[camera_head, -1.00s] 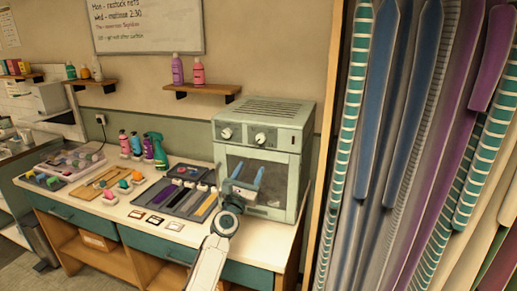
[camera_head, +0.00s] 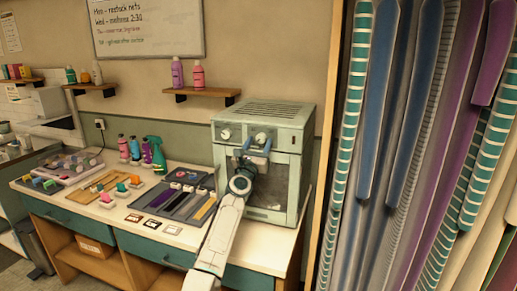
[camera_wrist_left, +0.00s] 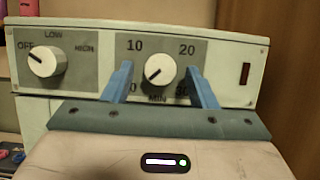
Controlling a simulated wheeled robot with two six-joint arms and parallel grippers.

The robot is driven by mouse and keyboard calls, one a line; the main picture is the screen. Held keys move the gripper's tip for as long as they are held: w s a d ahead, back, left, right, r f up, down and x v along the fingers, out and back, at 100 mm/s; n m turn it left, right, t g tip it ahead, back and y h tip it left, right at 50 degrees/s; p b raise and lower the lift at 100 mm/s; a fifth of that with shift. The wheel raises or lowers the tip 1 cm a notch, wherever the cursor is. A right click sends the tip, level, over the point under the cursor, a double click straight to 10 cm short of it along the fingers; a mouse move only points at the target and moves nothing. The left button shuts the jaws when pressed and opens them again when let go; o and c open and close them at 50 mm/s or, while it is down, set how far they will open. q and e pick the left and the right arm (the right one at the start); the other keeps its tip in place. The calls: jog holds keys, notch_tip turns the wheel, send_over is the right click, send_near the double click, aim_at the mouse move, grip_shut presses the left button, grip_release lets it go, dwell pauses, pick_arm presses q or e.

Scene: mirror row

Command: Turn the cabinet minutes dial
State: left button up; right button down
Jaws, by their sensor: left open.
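The cabinet (camera_head: 263,160) is a pale green box with a glass door, standing on the counter. Its minutes dial (camera_wrist_left: 159,69) is a white round knob with a dark pointer, on a grey plate marked 10, 20 and MIN. In the head view the dial (camera_head: 261,137) is at the upper right of the cabinet front. My left gripper (camera_wrist_left: 162,80) is open, with its blue fingers on either side of the minutes dial, not visibly closed on it. In the head view the left gripper (camera_head: 255,146) is in front of the control panel. My right gripper is not in view.
A second knob (camera_wrist_left: 42,62), marked OFF, LOW and HIGH, is left of the minutes dial. A dark tray of combs (camera_head: 180,200) and several bottles stand left of the cabinet. A tall rack of hanging strips (camera_head: 400,150) fills the right side.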

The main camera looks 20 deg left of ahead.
pick_arm(q)
jog(key=c, duration=1)
